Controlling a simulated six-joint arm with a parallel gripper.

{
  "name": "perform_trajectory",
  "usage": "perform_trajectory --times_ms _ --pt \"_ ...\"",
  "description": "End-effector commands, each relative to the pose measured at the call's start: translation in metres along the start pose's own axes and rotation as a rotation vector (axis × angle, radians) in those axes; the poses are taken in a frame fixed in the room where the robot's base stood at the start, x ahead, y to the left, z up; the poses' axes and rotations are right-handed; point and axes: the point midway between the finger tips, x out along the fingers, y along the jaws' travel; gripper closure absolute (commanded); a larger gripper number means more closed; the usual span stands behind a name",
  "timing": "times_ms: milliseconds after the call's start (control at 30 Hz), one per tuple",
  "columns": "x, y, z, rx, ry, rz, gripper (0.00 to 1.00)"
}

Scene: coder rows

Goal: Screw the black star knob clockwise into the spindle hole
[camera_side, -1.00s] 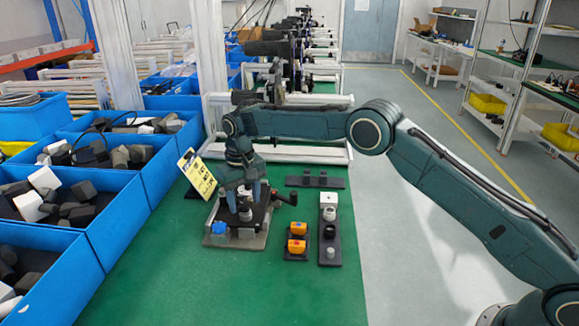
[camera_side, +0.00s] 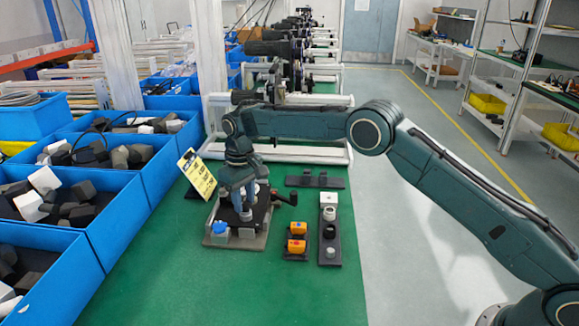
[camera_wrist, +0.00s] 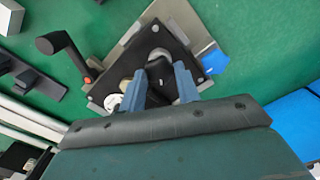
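The fixture (camera_side: 263,238) is a dark plate on a light base at the left of the green bench. In the wrist view its black plate (camera_wrist: 152,42) shows beyond my fingers. A dark piece (camera_wrist: 160,72), apparently the black star knob, lies between my fingertips; its star outline is not clear. My gripper (camera_side: 243,208) points down over the fixture, and its two blue fingers also show in the wrist view (camera_wrist: 160,80). They stand apart on either side of the dark piece; whether they touch it is unclear. The spindle hole is hidden.
A crank handle (camera_wrist: 58,44) sticks out beside the fixture. A blue block (camera_side: 220,228) sits at its front left corner. A yellow card (camera_side: 197,175) leans behind it. Trays with orange parts (camera_side: 297,246) and white parts (camera_side: 329,213) stand to the right. Blue bins line the left.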

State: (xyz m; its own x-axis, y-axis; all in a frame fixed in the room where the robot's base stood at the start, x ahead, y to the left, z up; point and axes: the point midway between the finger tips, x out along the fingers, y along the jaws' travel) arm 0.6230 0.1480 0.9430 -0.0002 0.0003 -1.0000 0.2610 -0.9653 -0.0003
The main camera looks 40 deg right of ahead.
Motion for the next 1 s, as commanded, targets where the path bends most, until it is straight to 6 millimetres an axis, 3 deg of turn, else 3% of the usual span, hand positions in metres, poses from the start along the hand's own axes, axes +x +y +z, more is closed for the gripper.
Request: perform_trajectory --times_ms 333,1000 --pt "0.0000 0.0016 0.0001 0.079 0.000 0.000 1.00" --pt "0.0004 0.0025 0.0002 0.595 0.000 0.001 1.00"
